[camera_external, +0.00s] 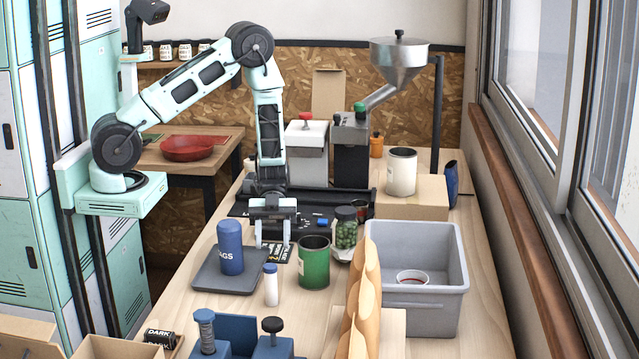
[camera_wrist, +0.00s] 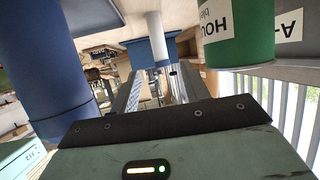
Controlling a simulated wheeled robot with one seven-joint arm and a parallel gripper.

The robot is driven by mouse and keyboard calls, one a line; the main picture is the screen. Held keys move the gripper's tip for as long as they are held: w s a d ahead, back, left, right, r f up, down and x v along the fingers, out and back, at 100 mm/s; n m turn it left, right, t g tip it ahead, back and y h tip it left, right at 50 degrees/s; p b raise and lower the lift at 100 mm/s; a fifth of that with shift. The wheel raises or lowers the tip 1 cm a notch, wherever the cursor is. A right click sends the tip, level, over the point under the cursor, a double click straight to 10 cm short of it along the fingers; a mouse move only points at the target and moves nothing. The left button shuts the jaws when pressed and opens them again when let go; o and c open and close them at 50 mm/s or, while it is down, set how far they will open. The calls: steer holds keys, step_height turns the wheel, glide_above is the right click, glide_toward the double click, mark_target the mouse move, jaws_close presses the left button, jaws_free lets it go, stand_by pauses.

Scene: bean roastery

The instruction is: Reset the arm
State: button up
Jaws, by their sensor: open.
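My mint-green arm reaches over the wooden workbench (camera_external: 225,318) with the forearm hanging down. My gripper (camera_external: 272,238) points down with its fingers apart and nothing visible between them. It is behind and to the right of a blue cylinder (camera_external: 230,248) that stands on a dark grey slab (camera_external: 222,282). A green can (camera_external: 314,262) stands to the right of the gripper. In the wrist view the fingers (camera_wrist: 158,88) show in the middle, with the blue cylinder (camera_wrist: 35,70) at left and the green can (camera_wrist: 238,35) at upper right.
A small white bottle (camera_external: 271,290) with a blue cap stands in front. A lidded green jar (camera_external: 346,232), grey bin (camera_external: 440,288) and paper bags (camera_external: 357,310) are at right. A roaster with a metal hopper (camera_external: 400,60) stands behind. A red bowl (camera_external: 188,148) sits on a side table.

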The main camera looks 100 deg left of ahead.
steer(key=w+a+r+n+t+y, duration=0.2)
steer(key=w+a+n+y, duration=0.1)
steer(key=a+y, duration=0.3)
steer(key=w+a+r+n+t+y, duration=0.2)
steer(key=w+a+n+t+y, duration=0.1)
steer(key=a, duration=0.5)
steer(key=s+a+r+n+y, duration=0.4)
steer(key=a+r+n+y, duration=0.15)
steer(key=a, duration=0.35)
steer(key=s+a+r+n+g+y, duration=0.1)
steer(key=s+r+n+g, duration=0.2)
steer(key=s, duration=0.4)
steer(key=s+a+r+n+g+y, duration=0.1)
steer(key=s+r+n+g+y, duration=0.1)
steer(key=s+n, duration=0.3)
steer(key=s+d+r+n+g+h, duration=0.1)
steer(key=s+d+n+g+h, duration=0.1)
steer(key=s+d, duration=0.5)
steer(key=shift+s+d+r+n+h, duration=0.35)
steer(key=shift+s+n+h, duration=0.5)
steer(key=shift+s+n, duration=0.25)
